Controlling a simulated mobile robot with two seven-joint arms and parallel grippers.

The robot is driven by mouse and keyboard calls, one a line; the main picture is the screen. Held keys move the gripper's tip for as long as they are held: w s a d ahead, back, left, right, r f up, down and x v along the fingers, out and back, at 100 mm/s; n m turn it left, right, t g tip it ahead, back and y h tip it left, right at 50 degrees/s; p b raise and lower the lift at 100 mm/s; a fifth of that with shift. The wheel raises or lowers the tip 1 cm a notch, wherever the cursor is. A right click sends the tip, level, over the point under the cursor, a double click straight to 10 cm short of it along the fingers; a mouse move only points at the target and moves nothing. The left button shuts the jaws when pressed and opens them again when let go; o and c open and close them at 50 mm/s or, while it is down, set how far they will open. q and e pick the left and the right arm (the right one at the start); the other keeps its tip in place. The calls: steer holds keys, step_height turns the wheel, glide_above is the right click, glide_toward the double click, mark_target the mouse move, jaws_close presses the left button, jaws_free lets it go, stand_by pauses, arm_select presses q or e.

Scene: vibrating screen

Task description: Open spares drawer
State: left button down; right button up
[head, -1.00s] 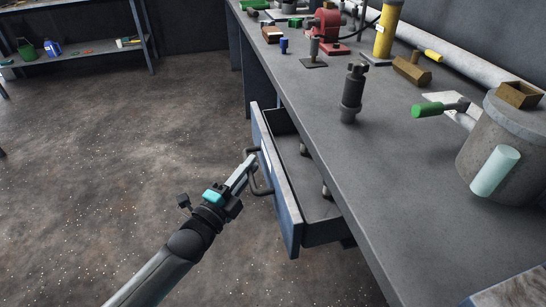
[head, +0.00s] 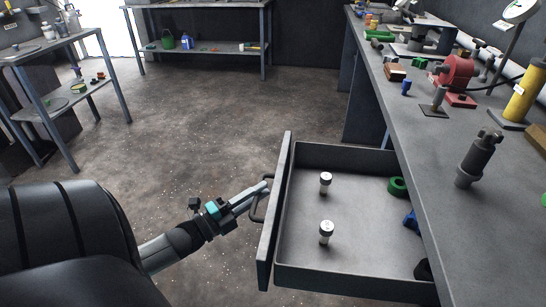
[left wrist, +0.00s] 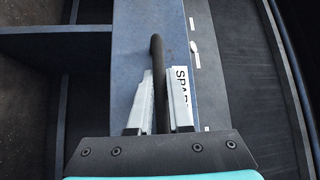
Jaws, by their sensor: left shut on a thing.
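The spares drawer (head: 330,261) stands well out from under the bench in the head view. Its front panel (head: 276,215) faces left, and its inside shows from above. My left gripper (head: 266,187) is shut on the drawer's dark handle (head: 257,208). In the left wrist view the handle (left wrist: 157,85) passes between the two fingers (left wrist: 160,104), and a partly hidden label (left wrist: 181,88) beginning "SPA" shows beside it on the blue drawer front (left wrist: 135,60). My right gripper is not in view.
The drawer holds two white-topped cylinders (head: 326,232), a green ring (head: 397,187), a blue part (head: 411,222) and a dark part at the near right. The workbench (head: 430,150) carries a dark cylinder (head: 479,160) and a red machine (head: 458,75). Open floor (head: 200,120) lies left.

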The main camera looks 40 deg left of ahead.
arm_select(q)
steer(key=shift+s+a, duration=0.2)
steer(key=shift+a, duration=0.1)
steer(key=c, duration=1)
jaws_free()
steer(key=shift+s+a, duration=0.1)
steer(key=shift+a, duration=0.05)
steer(key=shift+o, duration=0.8)
